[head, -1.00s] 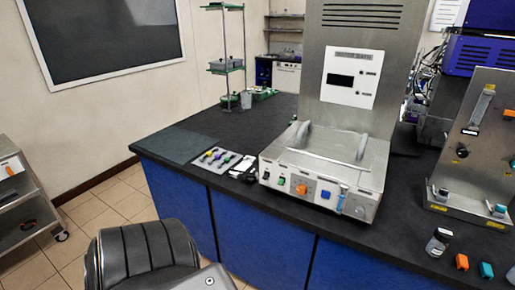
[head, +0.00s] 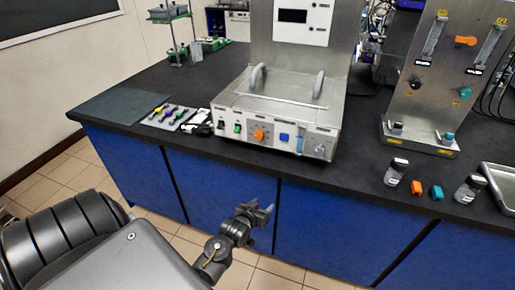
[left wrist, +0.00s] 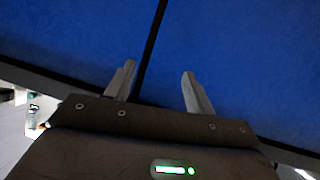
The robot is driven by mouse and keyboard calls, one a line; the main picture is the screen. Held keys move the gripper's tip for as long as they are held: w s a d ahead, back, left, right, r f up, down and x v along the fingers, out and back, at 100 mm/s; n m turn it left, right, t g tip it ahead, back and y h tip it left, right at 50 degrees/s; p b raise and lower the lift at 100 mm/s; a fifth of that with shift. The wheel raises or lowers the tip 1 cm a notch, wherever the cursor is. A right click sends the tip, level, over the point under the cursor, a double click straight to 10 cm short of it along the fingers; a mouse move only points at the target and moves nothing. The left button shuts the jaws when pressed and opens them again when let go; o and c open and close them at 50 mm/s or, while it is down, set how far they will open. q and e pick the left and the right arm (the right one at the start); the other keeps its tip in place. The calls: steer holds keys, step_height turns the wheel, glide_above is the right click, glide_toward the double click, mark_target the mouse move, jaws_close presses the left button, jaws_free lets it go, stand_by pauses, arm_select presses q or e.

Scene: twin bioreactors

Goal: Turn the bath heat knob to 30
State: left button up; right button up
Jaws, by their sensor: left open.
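The bath unit (head: 275,108) is a steel box on the black bench, with a lidded top and two grey handles. Its front panel has an orange knob (head: 259,135), a green switch, a blue button and a silver knob (head: 320,150) at the right end. The panel labels are too small to read, so I cannot tell the knob's setting. My left gripper (head: 262,211) is in front of the blue cabinet doors, below the bench top and apart from the bath. In the left wrist view the left gripper (left wrist: 158,74) is open and empty, facing the blue doors.
A tray of small coloured items (head: 170,117) lies left of the bath. A steel panel with flow tubes (head: 440,85) stands to the right. Small bottles, orange and teal blocks and a metal tray (head: 503,180) sit near the right front edge.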

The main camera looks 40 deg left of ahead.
arm_select(q)
steer(key=a+r+n+t+y+b, duration=0.1)
steer(key=a+r+n+t+y, duration=0.2)
steer(key=r, duration=1)
steer(key=t, duration=0.1)
glide_toward(258, 137)
steer(key=p+x, duration=0.1)
steer(key=x, duration=0.8)
steer(key=shift+r, duration=0.1)
arm_select(e)
steer(key=shift+s+a+f, duration=0.15)
steer(key=shift+s+f, duration=0.15)
steer(key=shift+f, duration=0.05)
arm_select(q)
steer(key=shift+m, duration=0.3)
steer(key=c, duration=1)
